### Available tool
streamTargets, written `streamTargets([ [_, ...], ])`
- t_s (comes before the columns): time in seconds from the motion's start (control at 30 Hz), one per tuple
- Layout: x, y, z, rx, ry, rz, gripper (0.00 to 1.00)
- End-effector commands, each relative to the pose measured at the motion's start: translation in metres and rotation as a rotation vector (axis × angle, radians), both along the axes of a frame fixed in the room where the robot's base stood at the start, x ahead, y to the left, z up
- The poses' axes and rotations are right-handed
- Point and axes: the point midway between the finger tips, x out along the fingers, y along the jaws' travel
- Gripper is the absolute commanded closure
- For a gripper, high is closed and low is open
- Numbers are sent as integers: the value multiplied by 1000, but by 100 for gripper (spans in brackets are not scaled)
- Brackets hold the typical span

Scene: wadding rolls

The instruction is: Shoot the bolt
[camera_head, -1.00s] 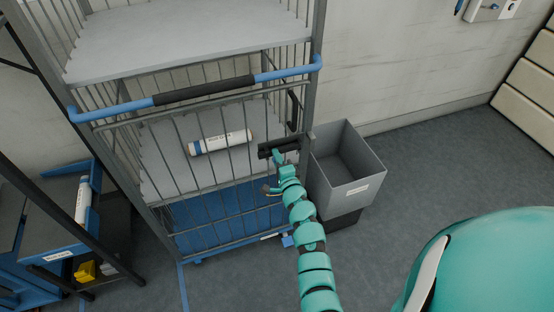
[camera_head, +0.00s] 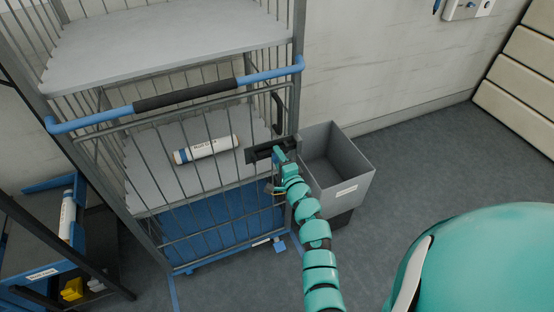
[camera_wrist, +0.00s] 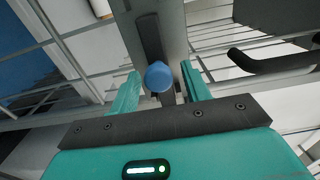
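The bolt (camera_head: 262,152) is a dark bar on the right edge of the cart's barred gate (camera_head: 205,190), about mid-height. In the wrist view its round blue knob (camera_wrist: 158,77) sits between my gripper's teal fingers, in front of a grey upright. My gripper (camera_head: 281,157) is at the bolt's right part in the head view and hides some of it. In the wrist view my gripper (camera_wrist: 160,90) is open, with gaps visible on both sides of the knob. How far the bolt reaches into the frame is hard to tell.
A labelled white roll (camera_head: 206,149) lies on the cart's shelf behind the bars. A blue and black push handle (camera_head: 185,96) crosses above the gate. A grey bin (camera_head: 345,165) stands close to the right. A blue rack (camera_head: 40,250) is at left. The floor at right is clear.

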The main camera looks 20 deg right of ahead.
Motion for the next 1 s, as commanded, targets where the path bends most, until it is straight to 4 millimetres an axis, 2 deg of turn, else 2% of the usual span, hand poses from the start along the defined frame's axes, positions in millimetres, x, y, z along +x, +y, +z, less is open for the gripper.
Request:
streamTargets([
  [0.23,-2,1,-1,1,1,2,53],
  [0.37,-10,0,-1,0,1,0,53],
  [1.0,-104,-4,-3,2,0,-3,53],
])
